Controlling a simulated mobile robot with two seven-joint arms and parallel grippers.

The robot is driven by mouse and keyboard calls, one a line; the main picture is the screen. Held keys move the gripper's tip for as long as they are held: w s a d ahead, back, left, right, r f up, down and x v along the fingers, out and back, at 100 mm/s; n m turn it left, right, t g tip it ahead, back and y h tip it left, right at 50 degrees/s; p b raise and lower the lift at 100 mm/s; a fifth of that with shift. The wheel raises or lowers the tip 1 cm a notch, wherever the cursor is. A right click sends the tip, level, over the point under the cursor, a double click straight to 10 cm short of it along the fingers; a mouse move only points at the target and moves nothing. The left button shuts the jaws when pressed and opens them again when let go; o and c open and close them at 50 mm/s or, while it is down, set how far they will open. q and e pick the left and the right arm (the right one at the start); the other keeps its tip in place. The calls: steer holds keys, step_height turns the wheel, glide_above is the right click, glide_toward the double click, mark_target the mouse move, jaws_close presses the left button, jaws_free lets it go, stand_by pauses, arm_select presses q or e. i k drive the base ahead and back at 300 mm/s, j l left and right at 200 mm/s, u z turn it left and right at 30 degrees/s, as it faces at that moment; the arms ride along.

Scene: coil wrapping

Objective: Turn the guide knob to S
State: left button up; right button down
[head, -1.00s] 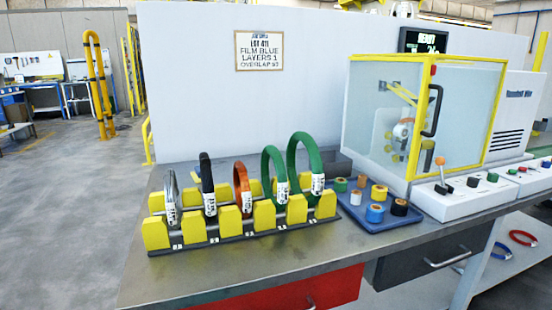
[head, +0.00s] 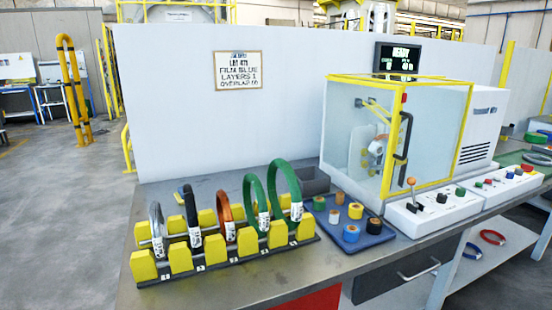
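The wrapping machine (head: 345,110), with a yellow-framed clear guard, stands at the right of the bench. A white control panel (head: 425,220) in front of it carries an orange-topped lever (head: 411,183), a black knob (head: 441,198) and a green button (head: 460,192). A second white panel further right carries a few small red, green and dark controls (head: 500,176). I cannot tell which of these is the guide knob. The letters and pointer settings are too small to read. Neither of my grippers is in view.
A yellow-and-black rack (head: 220,262) holds several upright coils at the bench's left. A blue tray (head: 376,238) with several film rolls lies between rack and panel. A sign (head: 238,70) hangs on the white wall. A dark display (head: 397,58) stands behind the machine.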

mark_target(442, 198)
steer(key=z, duration=1.25)
steer(key=i+l+u, duration=0.1)
steer(key=i+l, duration=0.75)
steer(key=i, duration=0.1)
